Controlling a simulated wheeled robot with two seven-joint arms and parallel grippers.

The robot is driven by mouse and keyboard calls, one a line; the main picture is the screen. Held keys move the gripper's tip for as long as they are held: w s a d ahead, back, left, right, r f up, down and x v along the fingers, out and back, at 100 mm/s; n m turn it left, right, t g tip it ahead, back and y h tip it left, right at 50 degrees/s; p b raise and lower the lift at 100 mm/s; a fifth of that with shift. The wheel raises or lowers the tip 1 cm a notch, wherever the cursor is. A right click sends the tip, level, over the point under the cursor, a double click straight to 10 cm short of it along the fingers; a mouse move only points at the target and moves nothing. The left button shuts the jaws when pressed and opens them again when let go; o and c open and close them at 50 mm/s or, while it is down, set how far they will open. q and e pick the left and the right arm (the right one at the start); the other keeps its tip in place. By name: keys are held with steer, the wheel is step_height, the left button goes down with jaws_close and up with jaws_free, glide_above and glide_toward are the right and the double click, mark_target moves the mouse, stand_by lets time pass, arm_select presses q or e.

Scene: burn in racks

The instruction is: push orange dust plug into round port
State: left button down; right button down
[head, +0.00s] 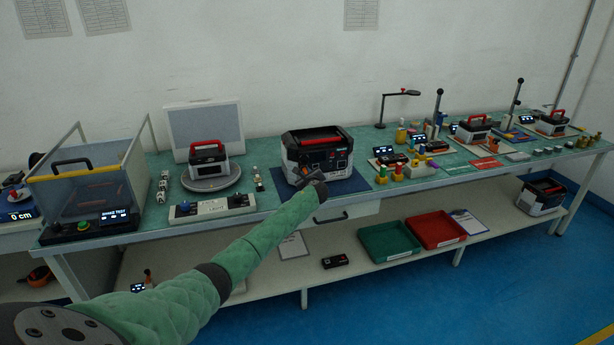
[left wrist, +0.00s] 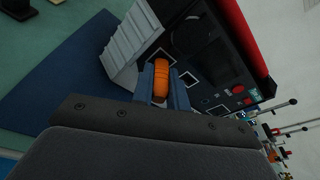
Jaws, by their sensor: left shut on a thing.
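The orange dust plug (left wrist: 162,78) is held between the two fingers of my left gripper (left wrist: 163,88) in the left wrist view. The gripper is shut on it, right in front of the dark front panel of a power station (left wrist: 205,50). In the head view my left gripper (head: 318,181) is at the front of the same power station (head: 317,141), which stands on a blue mat (head: 350,184). I cannot make out the round port; whether the plug touches the panel cannot be told. My right gripper is not in view.
A clear test box (head: 85,190) stands at the bench's left end, with a power station on a round turntable (head: 211,184) beside it. Small coloured parts (head: 415,165) crowd the bench to the right. Green (head: 389,241) and red (head: 436,229) trays lie on the lower shelf.

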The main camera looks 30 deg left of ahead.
arm_select(q)
steer(key=shift+a, duration=0.1)
steer(key=c, duration=1.3)
jaws_free()
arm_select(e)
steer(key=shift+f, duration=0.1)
arm_select(q)
steer(key=shift+s, duration=0.1)
steer(key=b+v, duration=0.1)
steer(key=v, duration=0.6)
steer(key=shift+d+b, duration=0.25)
steer(key=shift+b, duration=0.1)
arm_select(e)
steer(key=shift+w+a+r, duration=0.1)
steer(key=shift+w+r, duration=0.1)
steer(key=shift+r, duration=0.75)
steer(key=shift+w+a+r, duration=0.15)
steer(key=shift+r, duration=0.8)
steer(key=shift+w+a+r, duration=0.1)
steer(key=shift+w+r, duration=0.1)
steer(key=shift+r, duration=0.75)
arm_select(q)
steer(key=shift+s+r, duration=0.1)
